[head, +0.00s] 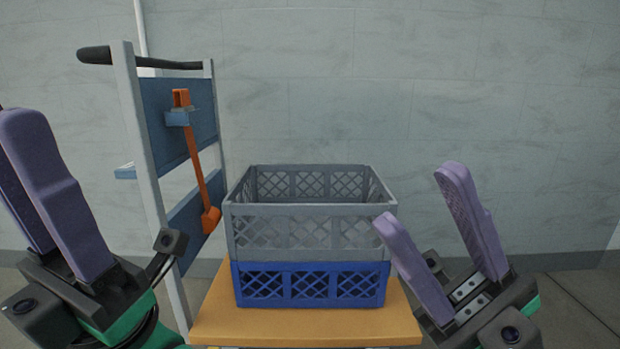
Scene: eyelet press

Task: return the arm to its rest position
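My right gripper (418,200) is at the lower right of the head view, its two purple fingers spread wide with nothing between them. It stands just right of the stacked crates. My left gripper (22,165) is at the left edge, fingers pointing up. Part of it is cut off by the frame, but a gap shows between its purple fingers low down and nothing is seen held there. Both grippers are apart from the crates as far as I can see, though the right one overlaps them in the picture.
A grey crate (310,232) sits on a blue crate (310,285) on an orange platform (300,325). At left stands a cart frame (150,170) with a black handle (140,62) and an orange tool (197,165) hanging on it. A pale wall is behind.

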